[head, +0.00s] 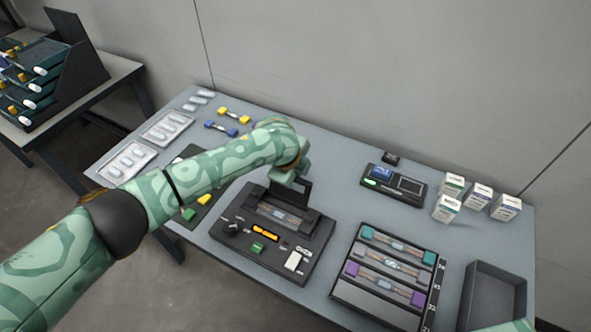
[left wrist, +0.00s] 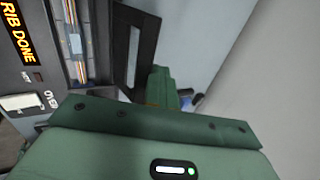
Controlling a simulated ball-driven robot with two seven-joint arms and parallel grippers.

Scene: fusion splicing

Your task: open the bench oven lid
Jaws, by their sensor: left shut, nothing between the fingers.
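The dark unit with an amber display (head: 264,231), seemingly the bench oven, stands at the middle front of the table. A ribbon with a clear sleeve (left wrist: 75,43) lies in the exposed trough. My left gripper (head: 287,178) is behind and beside the lid, shut and empty; its fingers also show in the left wrist view (left wrist: 161,88). Whether they touch the lid is unclear.
A rack of splice holders (head: 385,277) stands right of the unit, with an empty dark tray (head: 494,296) beyond. A small device with a blue screen (head: 394,184) and several white boxes (head: 478,195) stand behind. Sleeve trays (head: 126,161) lie at left.

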